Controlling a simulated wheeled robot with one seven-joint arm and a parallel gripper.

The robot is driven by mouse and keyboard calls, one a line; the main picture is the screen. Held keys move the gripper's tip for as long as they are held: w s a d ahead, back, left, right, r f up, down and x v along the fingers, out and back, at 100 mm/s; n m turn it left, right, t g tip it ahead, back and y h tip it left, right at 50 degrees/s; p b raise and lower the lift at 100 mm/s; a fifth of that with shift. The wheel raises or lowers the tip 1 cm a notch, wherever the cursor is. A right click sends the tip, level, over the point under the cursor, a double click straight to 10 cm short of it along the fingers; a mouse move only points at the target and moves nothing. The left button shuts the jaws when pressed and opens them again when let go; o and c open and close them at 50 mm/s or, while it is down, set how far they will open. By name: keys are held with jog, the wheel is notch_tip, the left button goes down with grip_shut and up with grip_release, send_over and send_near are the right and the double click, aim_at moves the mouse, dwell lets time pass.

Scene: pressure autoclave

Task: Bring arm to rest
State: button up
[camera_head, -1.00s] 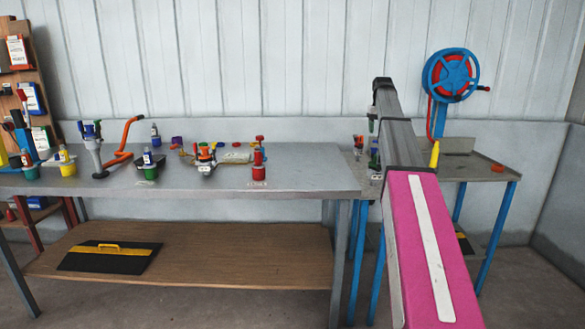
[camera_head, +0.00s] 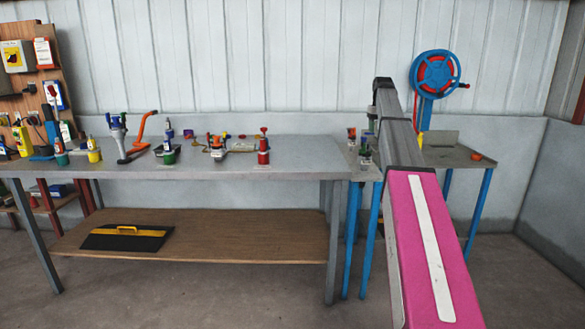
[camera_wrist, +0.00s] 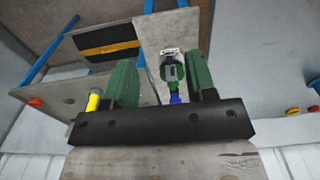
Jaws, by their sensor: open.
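My gripper (camera_wrist: 163,88) shows in the wrist view as two green fingers on a dark bar. The fingers are apart, and no object is clearly held between them. A small green, white and blue object (camera_wrist: 172,72) appears in the gap, seemingly beyond the fingers; its exact distance cannot be told. In the head view my magenta and grey arm stretches forward and up at the right, in front of the side table. My gripper cannot be made out clearly there.
A blue-legged side table (camera_head: 455,157) stands behind my arm, with a blue and red wheel (camera_head: 435,73). Floor in front is bare.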

jog(key=s+a+f, duration=0.3)
jog(key=s+f, duration=0.2)
jog(key=f, duration=0.5)
jog(key=s+a+f, duration=0.4)
jog(key=s+f, duration=0.1)
jog(key=f, duration=0.5)
jog(key=s+a+f, duration=0.3)
jog(key=s+f, duration=0.2)
jog(key=f, duration=0.5)
jog(key=s+a+f, duration=0.3)
jog(key=s+f, duration=0.6)
jog(key=s, duration=0.3)
jog(key=s+a+f, duration=0.4)
jog(key=s+f, duration=0.5)
jog(key=s, duration=0.3)
jog(key=shift+s+a, duration=0.15)
jog(key=shift+a, duration=0.05)
jog(key=shift+f, duration=0.1)
